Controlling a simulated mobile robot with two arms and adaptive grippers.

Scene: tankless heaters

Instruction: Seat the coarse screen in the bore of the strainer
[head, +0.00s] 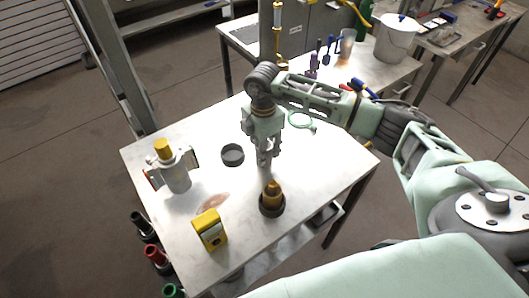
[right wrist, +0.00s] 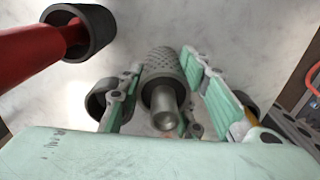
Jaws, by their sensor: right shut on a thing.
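My right gripper (head: 265,160) points down over the middle of the table. In the right wrist view its two fingers (right wrist: 163,65) flank a grey cylinder with a dotted, mesh-like wall, which looks like the coarse screen (right wrist: 165,70); a smooth metal stub sticks out of its near end. The gripper is shut on it. In the head view the fingers mostly hide it. A brass-coloured fitting (head: 272,190) stands upright in a dark round holder (head: 271,210) just in front of the gripper; I cannot tell for sure whether it is the strainer. My left gripper is not in view.
An empty-looking dark ring (head: 232,154) lies left of the gripper. A pale cylindrical unit with a yellow cap (head: 163,149) stands at the left, and a yellow meter (head: 210,229) at the front. A green loop (head: 300,119) lies behind. The table (head: 320,165) is clear at right.

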